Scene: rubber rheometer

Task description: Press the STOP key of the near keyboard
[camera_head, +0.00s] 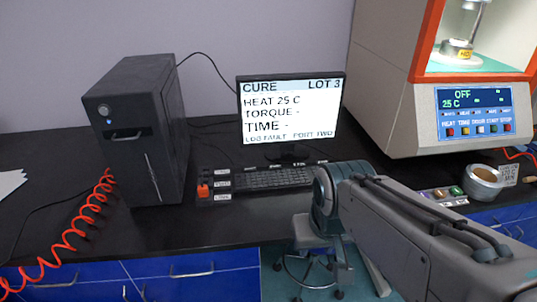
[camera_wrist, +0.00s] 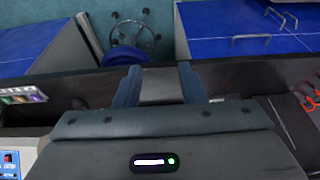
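A dark keyboard (camera_head: 268,178) lies on the black bench in front of the monitor, its right end close to my arm. White-labelled keys (camera_head: 222,185) and a small red block (camera_head: 203,190) sit at its left end. I cannot read which one says STOP. My gripper (camera_wrist: 160,75) shows in the wrist view with its two fingers apart and nothing between them. It points over the bench's front edge, toward the floor and stool.
A monitor (camera_head: 290,110) stands behind the keyboard and a black computer tower (camera_head: 135,130) to its left. The rheometer panel (camera_head: 475,115), a small button box (camera_head: 441,196) and a metal tin (camera_head: 485,182) are at right. A red coiled cable (camera_head: 75,225) hangs left. A stool (camera_head: 308,235) is below.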

